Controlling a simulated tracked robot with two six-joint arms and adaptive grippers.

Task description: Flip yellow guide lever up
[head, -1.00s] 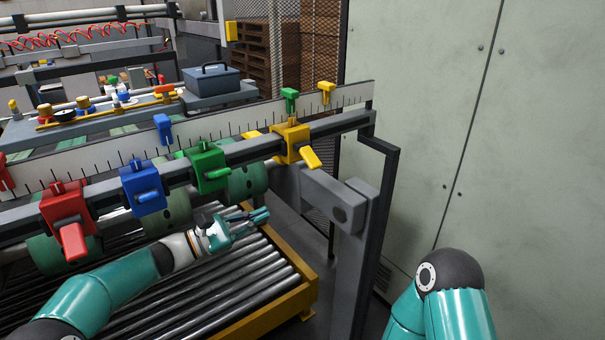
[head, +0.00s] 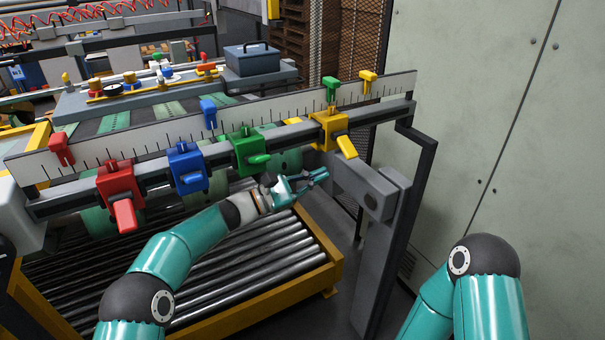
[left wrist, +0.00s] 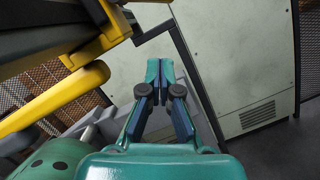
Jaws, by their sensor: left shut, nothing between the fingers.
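The yellow guide block (head: 327,132) sits near the right end of the rail. Its yellow lever (head: 347,147) slants down and to the right. In the left wrist view the lever (left wrist: 52,100) is a thick yellow bar at the left, beside the fingers. My left gripper (head: 324,175) is below and slightly left of the lever in the head view, apart from it, shut and empty. Its closed fingertips show in the left wrist view (left wrist: 155,66). My right arm shows at the lower right, but its gripper is out of view.
Green (head: 246,150), blue (head: 187,168) and red (head: 120,184) guide blocks sit along the rail to the left. A grey post (head: 385,230) stands just right of my left gripper. Rollers (head: 250,260) in a yellow frame lie below. A pale cabinet (head: 460,120) fills the right side.

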